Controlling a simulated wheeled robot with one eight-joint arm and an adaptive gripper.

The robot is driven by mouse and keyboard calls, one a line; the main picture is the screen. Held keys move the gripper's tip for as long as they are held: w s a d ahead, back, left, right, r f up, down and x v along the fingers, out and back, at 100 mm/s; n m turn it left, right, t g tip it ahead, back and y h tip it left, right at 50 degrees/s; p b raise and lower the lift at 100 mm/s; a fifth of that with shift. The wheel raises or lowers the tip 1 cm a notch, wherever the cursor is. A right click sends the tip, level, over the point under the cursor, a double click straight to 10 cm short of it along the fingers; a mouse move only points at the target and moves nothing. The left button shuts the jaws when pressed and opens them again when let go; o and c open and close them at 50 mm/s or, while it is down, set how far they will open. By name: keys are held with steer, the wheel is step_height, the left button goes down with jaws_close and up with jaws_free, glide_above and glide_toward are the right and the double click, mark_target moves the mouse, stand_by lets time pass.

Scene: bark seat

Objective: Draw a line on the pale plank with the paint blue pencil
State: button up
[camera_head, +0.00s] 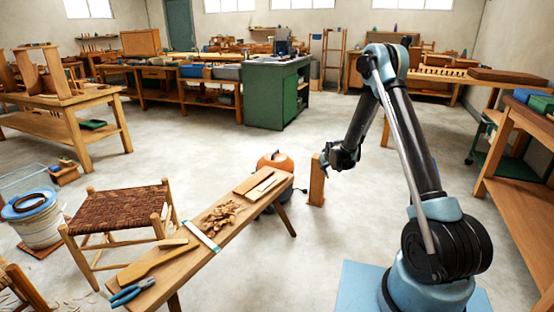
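My gripper (329,164) is small and dark in the head view, right of the low wooden bench and above the floor. Its fingers are too small to tell open from shut. A pale flat plank (262,187) lies at the far end of the bench (190,255), beside a slightly darker board (250,180). A longer, shaped pale piece (152,262) lies near the front end. A whitish strip with a blue edge (202,236) lies across the bench. I cannot make out a blue pencil.
Wood shavings (218,217) and blue-handled pliers (130,292) lie on the bench. A woven-seat stool (117,207) and a bucket (35,218) stand left. An orange-topped canister (275,163) stands behind the bench. An upright wooden post (317,185) is beside my gripper.

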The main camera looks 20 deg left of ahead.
steer(key=s+a+r+n+t+y, duration=0.1)
steer(key=a+y, duration=0.1)
steer(key=a, duration=0.7)
steer(key=s+a+r+n+y, duration=0.1)
steer(key=s+a+n+y, duration=0.1)
steer(key=a, duration=0.6)
steer(key=s+a+r+n+t+y, duration=0.1)
steer(key=a+y, duration=0.1)
steer(key=a, duration=0.7)
steer(key=shift+s+d+f, duration=0.1)
steer(key=shift+d+f, duration=0.05)
steer(key=shift+f, duration=2.8)
steer(key=shift+f, duration=0.55)
steer(key=shift+w+a+f, duration=0.1)
steer(key=shift+w+a, duration=0.15)
steer(key=shift+a, duration=0.6)
steer(key=shift+w+a, duration=0.25)
steer(key=shift+a, duration=0.6)
step_height(320, 180, up, 6)
